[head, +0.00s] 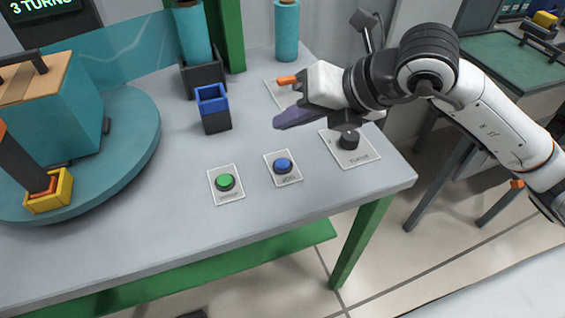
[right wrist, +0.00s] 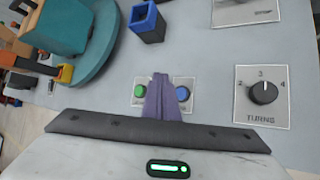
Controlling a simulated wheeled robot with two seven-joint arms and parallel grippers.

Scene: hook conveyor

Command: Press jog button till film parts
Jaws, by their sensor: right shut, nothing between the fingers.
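The blue jog button (head: 283,165) sits on a white labelled plate near the table's front right edge. It also shows in the right wrist view (right wrist: 182,92), just right of my fingertips. A teal translucent film (head: 135,52) stretches unbroken, as far as I see, from the roll (head: 192,35) towards the teal box (head: 62,112) on the turntable. My right gripper (head: 278,124) has its purple fingers shut and empty, above the table behind the jog button. In the right wrist view the fingertips (right wrist: 159,77) appear between the green and blue buttons. My left gripper is not in view.
A green button (head: 225,182) is left of the jog button. A black TURNS knob (head: 348,140) is to its right. A blue-and-black open holder (head: 213,108) stands behind them. The turntable (head: 140,140) fills the left. A display (head: 42,8) reads "3 TURNS".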

